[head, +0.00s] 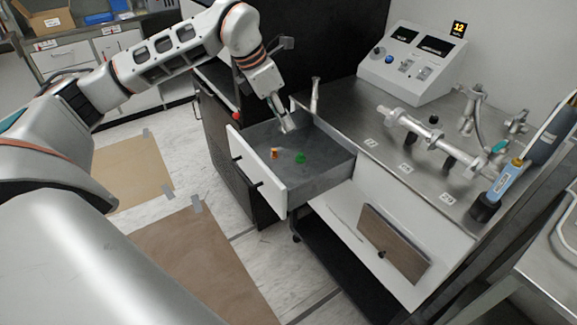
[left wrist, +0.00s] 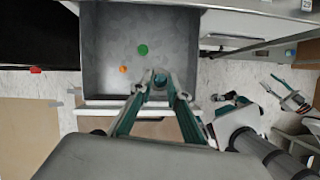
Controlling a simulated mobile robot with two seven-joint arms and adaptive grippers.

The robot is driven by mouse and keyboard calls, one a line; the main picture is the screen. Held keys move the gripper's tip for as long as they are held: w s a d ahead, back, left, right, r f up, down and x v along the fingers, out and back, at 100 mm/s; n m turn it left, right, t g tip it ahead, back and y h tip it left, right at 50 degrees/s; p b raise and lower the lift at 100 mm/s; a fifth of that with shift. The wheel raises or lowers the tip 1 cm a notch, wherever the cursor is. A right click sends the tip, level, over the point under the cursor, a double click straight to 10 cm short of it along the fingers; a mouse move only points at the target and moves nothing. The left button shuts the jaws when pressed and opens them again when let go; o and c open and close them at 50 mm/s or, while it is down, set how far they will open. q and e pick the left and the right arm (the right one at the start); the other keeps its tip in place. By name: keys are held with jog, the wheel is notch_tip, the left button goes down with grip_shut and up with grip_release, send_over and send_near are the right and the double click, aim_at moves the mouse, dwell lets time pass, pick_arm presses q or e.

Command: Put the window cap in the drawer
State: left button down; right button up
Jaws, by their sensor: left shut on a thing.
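The open drawer (head: 322,166) is pulled out of the bench, with a white front and a grey inside. My left gripper (head: 288,124) reaches down over the far left part of the drawer. In the left wrist view its fingers (left wrist: 160,80) are shut on a small grey piece, which I take for the window cap (left wrist: 160,75). It overlaps the drawer's front part in that view; its height above the floor is unclear.
An orange piece (head: 274,153) and a green piece (head: 300,157) lie in the drawer. A steel bench top (head: 350,110) holds a white instrument box (head: 412,62), metal fittings (head: 420,130) and a blue device (head: 508,181). A dark cabinet (head: 225,140) stands left of the drawer.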

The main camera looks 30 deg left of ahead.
pick_arm(q)
notch_tip(320, 180, down, 14)
jog(key=shift+r+b, duration=0.25)
jog(key=shift+b, duration=0.4)
notch_tip(320, 180, down, 4)
jog(key=shift+r, duration=0.1)
pick_arm(e)
jog(key=shift+w+d+f, duration=0.25)
jog(key=shift+w+f, duration=0.1)
jog(key=shift+f, duration=0.15)
pick_arm(q)
jog(key=c, duration=1.9)
grip_release()
pick_arm(e)
jog(key=shift+s+f, duration=0.15)
jog(key=shift+s, duration=0.1)
